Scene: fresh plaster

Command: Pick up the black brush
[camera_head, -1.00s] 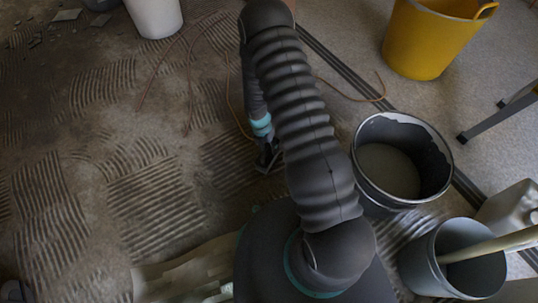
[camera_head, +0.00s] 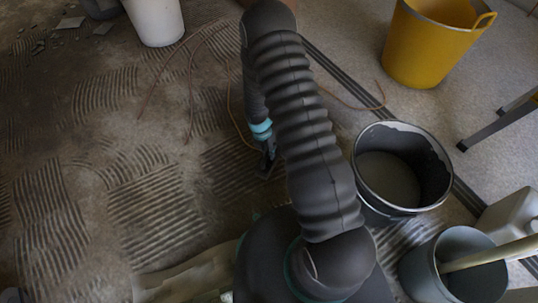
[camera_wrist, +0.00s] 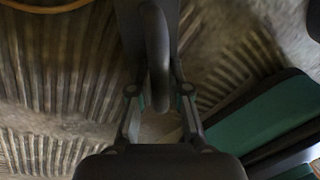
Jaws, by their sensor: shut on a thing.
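My gripper (camera_head: 267,163) is low over the ridged floor, just left of my arm in the head view, where it is small and partly hidden by the arm. In the wrist view its two fingers (camera_wrist: 159,104) are shut on the black brush (camera_wrist: 157,55). The brush shows there as a dark, rounded, handle-like shape between the fingers, with a wider dark part behind it at the top edge. Its bristles cannot be made out. I cannot tell whether the brush touches the floor. In the head view the brush cannot be told apart from the dark gripper.
A black bucket (camera_head: 437,178) with grey contents stands right of my arm. A grey bucket (camera_head: 415,268) with a wooden handle and a pale canister (camera_head: 512,212) are nearby. A yellow tub (camera_head: 420,50) and a white bucket (camera_head: 155,22) stand farther back.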

